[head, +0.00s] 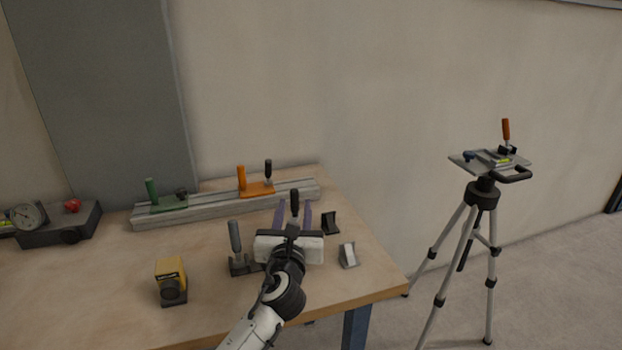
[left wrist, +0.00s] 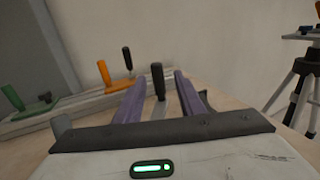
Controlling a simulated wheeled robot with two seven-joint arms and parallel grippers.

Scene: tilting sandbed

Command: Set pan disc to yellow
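I cannot make out a pan disc for certain in either view. A tripod (head: 483,192) stands right of the table, with a flat plate (head: 462,163) on top. The plate carries an orange upright handle (head: 506,130), a blue knob (head: 469,156) and a small yellow-green patch (head: 504,160). My left gripper (head: 293,205) is over the table's right part, well left of the tripod. Its two purple fingers are apart in the left wrist view (left wrist: 160,77). A black upright handle (left wrist: 157,78) shows in the gap between them, touching neither finger. My right gripper is not in view.
A grey rail (head: 215,212) with green (head: 151,191) and orange (head: 242,178) clamps lies along the wooden table's back. A dial gauge box (head: 60,228) stands left, a yellow device (head: 170,275) in front. A grey-handled clamp (head: 235,240) is beside my gripper. Floor separates table and tripod.

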